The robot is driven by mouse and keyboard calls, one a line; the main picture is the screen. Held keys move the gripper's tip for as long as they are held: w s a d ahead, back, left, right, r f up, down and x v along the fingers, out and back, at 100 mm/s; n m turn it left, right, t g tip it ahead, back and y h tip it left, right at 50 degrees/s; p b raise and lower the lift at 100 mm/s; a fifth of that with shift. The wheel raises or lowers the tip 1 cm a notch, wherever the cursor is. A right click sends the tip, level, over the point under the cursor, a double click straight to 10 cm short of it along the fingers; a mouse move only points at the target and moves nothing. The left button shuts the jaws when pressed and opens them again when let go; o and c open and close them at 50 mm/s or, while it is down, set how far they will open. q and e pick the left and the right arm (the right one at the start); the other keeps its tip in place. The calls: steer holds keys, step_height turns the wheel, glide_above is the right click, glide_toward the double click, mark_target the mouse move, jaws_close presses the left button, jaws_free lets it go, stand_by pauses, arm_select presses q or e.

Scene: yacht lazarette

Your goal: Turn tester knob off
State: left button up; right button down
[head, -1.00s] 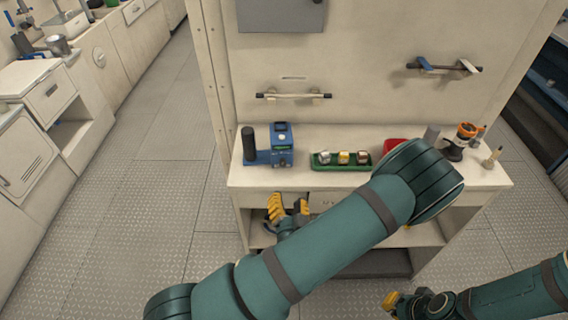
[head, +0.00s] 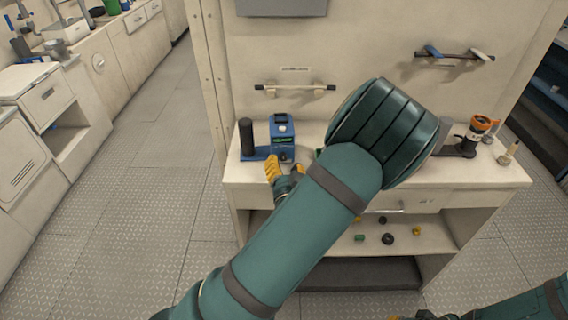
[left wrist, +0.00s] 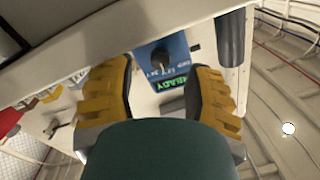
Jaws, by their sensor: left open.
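The blue tester (head: 284,131) stands on the left part of the bench top, with a black cylinder on its base at the left. In the left wrist view its blue face (left wrist: 178,46) shows a dark round knob (left wrist: 160,56) with white markings around it and a lit green READY display (left wrist: 172,79). I cannot tell the knob's exact setting. My left gripper (head: 284,172) is open and empty at the bench's front edge, just before the tester; its yellow fingers (left wrist: 160,78) frame the knob without visible contact. My right gripper (head: 408,317) is mostly cut off at the bottom edge.
My left arm hides the middle of the bench top (head: 240,172). An orange-topped tool (head: 480,124) stands at the right end. A handle rail (head: 295,87) is on the back panel above the tester. Small parts lie on the shelf below (head: 340,242).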

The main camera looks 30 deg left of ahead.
mark_target(283, 156)
arm_select(q)
steer(key=shift+x, duration=1.35)
